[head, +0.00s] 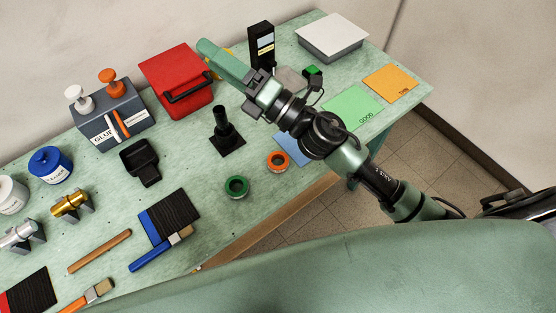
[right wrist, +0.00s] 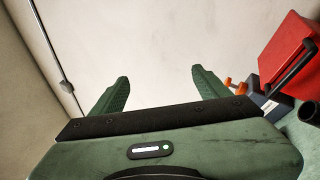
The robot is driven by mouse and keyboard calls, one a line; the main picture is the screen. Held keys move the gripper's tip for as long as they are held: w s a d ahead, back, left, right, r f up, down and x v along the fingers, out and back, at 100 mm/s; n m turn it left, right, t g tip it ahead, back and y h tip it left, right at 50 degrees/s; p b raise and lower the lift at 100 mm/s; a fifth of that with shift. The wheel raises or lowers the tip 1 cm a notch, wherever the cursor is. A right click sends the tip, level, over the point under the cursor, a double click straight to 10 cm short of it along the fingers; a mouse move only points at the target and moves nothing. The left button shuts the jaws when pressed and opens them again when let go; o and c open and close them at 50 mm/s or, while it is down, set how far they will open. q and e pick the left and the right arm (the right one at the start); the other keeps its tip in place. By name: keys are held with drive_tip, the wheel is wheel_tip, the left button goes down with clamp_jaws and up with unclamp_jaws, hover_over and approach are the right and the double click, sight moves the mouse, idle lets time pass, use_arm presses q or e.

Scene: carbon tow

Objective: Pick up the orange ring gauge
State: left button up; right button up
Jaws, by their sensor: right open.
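The orange ring gauge (head: 277,161) lies flat on the green workbench (head: 213,225) near its front edge, in the head view. A green ring gauge (head: 237,187) lies to its left and a little nearer. My right gripper (head: 212,52) is above the back of the bench, by the red box, well away from the orange ring. In the right wrist view my right gripper (right wrist: 158,76) shows two green fingers spread apart with nothing between them. The orange ring does not show in that view. My left gripper is in neither view.
A black post on a square base (head: 226,138) stands left of the orange ring. A blue card (head: 292,148), partly behind my right arm, lies beside the ring. The red box (head: 178,78) and glue holder (head: 112,122) stand at back left.

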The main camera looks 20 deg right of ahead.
drive_tip(key=s+a+f+n+g+y, duration=0.1)
drive_tip(key=s+a+n+g+y, duration=0.1)
drive_tip(key=a+n+g+y, duration=0.35)
drive_tip(key=n+g+h, duration=1.2)
drive_tip(key=n+h, duration=0.4)
drive_tip(key=n, duration=0.4)
approach(280, 163)
drive_tip(key=p+x, duration=0.1)
drive_tip(key=x, duration=0.1)
drive_tip(key=p+x, duration=0.1)
drive_tip(key=x, duration=0.1)
drive_tip(key=a+p+x, duration=0.1)
drive_tip(key=p+x, duration=0.1)
drive_tip(key=shift+s+a+r, duration=0.15)
drive_tip(key=shift+s+a, duration=0.05)
drive_tip(key=shift+s, duration=0.05)
drive_tip(key=shift+a+f, duration=0.1)
drive_tip(key=shift+f, duration=0.15)
drive_tip(key=c, duration=1.5)
drive_tip(key=shift+r, duration=0.15)
